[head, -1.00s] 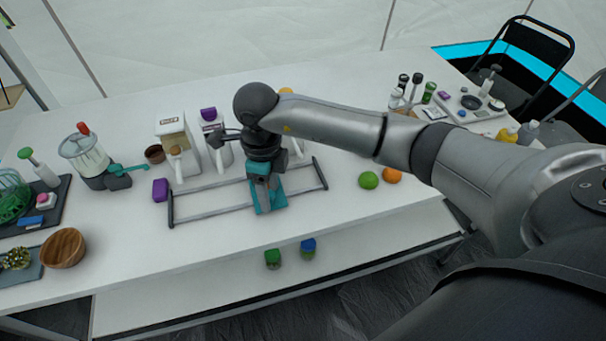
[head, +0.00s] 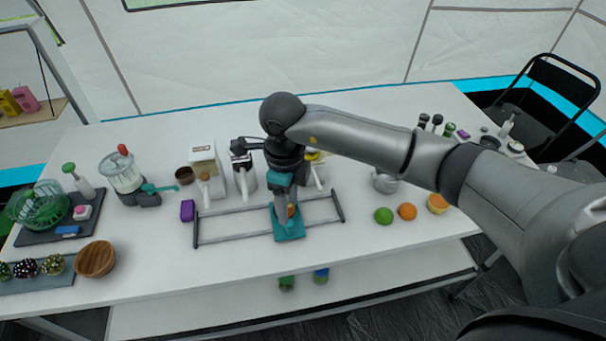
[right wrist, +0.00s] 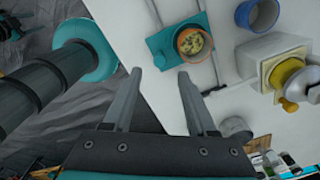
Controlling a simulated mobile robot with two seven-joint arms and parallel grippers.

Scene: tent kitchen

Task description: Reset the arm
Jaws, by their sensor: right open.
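The right arm reaches in from the right in the head view. Its gripper (head: 283,212) points down over a teal board on the rack in the middle of the table. In the right wrist view the two fingers (right wrist: 159,72) are apart with nothing between them. Beyond the fingertips, the teal board (right wrist: 163,42) carries an orange-rimmed round item with food in it (right wrist: 194,43). That item is partly hidden behind the gripper in the head view. My left gripper is not in view.
A grey rail frame (head: 232,210) surrounds the board. Dispensers (head: 207,165), a blender (head: 123,175) and a purple block (head: 187,210) stand to the left. A lime (head: 383,216) and an orange (head: 407,211) lie to the right.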

